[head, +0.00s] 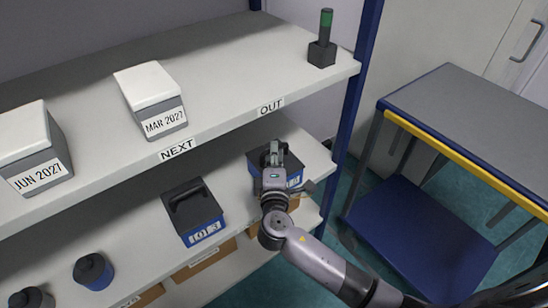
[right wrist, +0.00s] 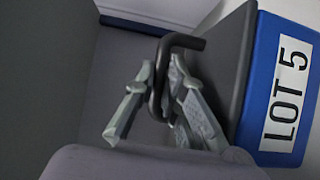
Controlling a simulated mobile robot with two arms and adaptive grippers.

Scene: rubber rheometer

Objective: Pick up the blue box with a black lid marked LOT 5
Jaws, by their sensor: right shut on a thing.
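The blue box with a black lid (head: 295,181) stands on the middle shelf board (head: 318,158), under the OUT label, partly hidden behind my right gripper. In the right wrist view its blue side carries a white label reading LOT 5 (right wrist: 287,92), and its dark lid (right wrist: 235,55) bears a bent black handle (right wrist: 183,41). My right gripper (head: 273,154) is over the lid. In the right wrist view its fingers (right wrist: 166,98) are shut on the handle, one on each side. The box looks level, and I cannot tell whether it touches the board. My left gripper is not in view.
Another blue box with a black lid (head: 192,212), its label ending in 03, stands to the left. Two white-lidded grey boxes (head: 155,98) and a green-topped black item (head: 322,50) are on the upper shelf. A cart (head: 470,110) with a clear grey top stands at right.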

